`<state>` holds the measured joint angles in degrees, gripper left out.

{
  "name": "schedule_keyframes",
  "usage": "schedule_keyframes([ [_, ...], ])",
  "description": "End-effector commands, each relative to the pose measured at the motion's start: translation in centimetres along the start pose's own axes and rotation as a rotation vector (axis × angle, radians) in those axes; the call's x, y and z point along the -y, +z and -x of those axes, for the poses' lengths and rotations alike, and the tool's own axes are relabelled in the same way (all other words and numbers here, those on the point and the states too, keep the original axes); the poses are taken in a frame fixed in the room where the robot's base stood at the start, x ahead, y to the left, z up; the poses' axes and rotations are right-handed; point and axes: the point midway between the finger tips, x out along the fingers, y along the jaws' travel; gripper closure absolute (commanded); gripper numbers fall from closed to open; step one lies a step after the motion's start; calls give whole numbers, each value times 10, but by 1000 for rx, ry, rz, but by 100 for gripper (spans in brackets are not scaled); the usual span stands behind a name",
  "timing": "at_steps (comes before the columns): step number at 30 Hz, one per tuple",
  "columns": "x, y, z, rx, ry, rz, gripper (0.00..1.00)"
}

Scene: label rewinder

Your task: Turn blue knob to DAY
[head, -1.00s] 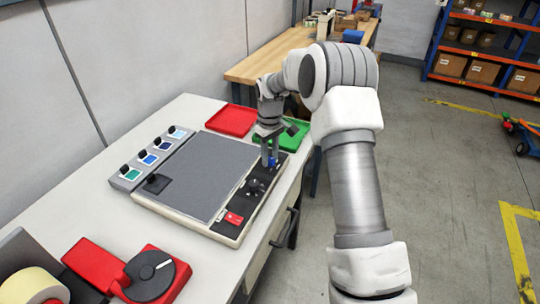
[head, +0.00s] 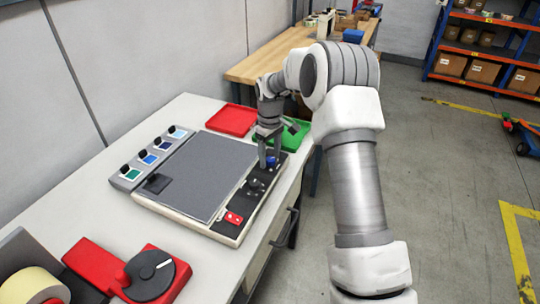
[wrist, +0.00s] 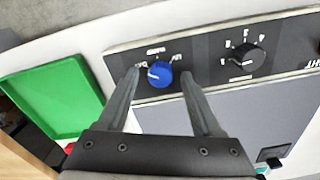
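The blue knob (wrist: 160,73) sits on the black strip of the rewinder's control panel (wrist: 205,47), with small white labels around it. Its white pointer mark is toward the left in the wrist view, near the left label; the lettering is too blurred to read surely. My gripper (wrist: 160,72) is open, with one finger on each side of the knob and a visible gap on both sides. In the head view my gripper (head: 270,160) is over the far end of the panel, and the blue knob (head: 271,162) shows between the fingers.
A black knob (wrist: 242,58) with a numbered scale sits beside the blue one. A red switch (head: 233,218) is at the panel's near end. A green tray (head: 293,136) and a red tray (head: 232,120) lie beyond the machine. A red unit with a black dial (head: 150,274) stands nearer.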

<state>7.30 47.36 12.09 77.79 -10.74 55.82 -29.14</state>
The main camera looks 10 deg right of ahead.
Motion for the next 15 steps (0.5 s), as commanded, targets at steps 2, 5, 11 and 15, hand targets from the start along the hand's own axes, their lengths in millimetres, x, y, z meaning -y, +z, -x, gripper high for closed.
schedule_keyframes([
  [2, 0, 0, 0, 1, -1, 0, 33],
  [5, 0, 0, 0, 1, -1, -1, 33],
  [11, 0, 0, 17, -1, 1, -1, 33],
  [15, 0, -1, 47, -3, 2, -2, 33],
])
